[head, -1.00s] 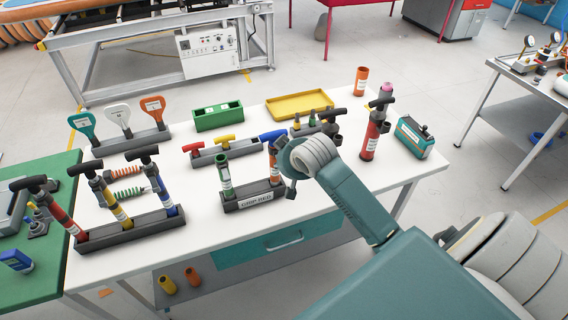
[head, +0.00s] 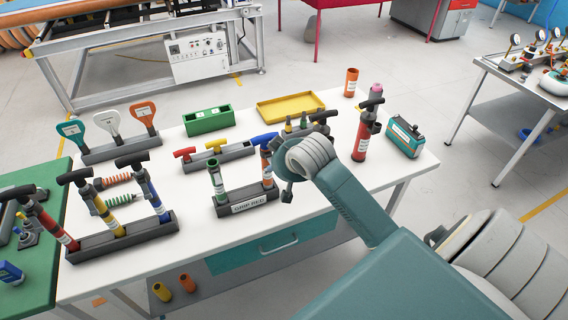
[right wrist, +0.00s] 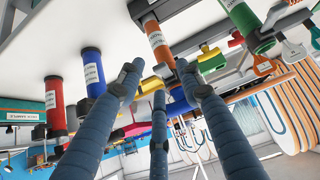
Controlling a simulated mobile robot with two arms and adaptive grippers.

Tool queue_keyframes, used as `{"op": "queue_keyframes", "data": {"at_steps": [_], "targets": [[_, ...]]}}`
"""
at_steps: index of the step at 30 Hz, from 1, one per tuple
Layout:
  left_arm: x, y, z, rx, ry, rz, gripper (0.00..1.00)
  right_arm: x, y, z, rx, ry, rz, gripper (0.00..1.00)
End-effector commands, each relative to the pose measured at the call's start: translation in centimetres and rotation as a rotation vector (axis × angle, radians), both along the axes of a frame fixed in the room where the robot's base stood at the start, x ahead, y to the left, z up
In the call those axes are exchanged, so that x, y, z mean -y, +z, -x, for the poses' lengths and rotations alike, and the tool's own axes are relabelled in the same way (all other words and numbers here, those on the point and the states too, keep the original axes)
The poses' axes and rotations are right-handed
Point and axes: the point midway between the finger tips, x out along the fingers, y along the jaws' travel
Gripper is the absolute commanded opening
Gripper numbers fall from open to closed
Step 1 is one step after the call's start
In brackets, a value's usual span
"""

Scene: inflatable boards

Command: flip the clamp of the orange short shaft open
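The orange short shaft (head: 266,167) stands upright at the right end of the small dark rack (head: 248,208), with a green shaft (head: 217,178) at the left end. In the head view my right wrist hides part of the space just right of the orange shaft. In the right wrist view the picture is upside down and the orange shaft (right wrist: 157,40) points down, its dark clamp end near the fingertips. My right gripper (right wrist: 160,75) is open, its fingers spread around that end; I cannot tell whether they touch it. My left gripper is not in view.
A valve rack with red, yellow and blue T-handles (head: 214,146) stands close behind. A tall red pump (head: 362,140) and a teal box (head: 404,137) stand to the right. A rack of taller shafts (head: 120,238) stands left. A yellow tray (head: 290,105) lies at the back.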

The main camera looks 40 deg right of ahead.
Motion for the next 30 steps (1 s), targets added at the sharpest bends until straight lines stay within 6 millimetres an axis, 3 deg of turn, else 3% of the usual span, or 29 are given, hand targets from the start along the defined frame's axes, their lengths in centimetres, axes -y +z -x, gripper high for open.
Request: {"op": "queue_keyframes", "data": {"at_steps": [6,13,30], "targets": [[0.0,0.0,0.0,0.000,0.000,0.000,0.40,-0.8,3.7,3.1,0.003,0.001,0.001,0.36],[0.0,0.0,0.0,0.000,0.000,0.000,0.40,-1.3,6.2,5.2,0.002,0.001,0.000,0.36],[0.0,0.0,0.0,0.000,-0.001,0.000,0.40,-1.4,6.7,5.8,-0.001,0.000,0.000,0.36]]}}
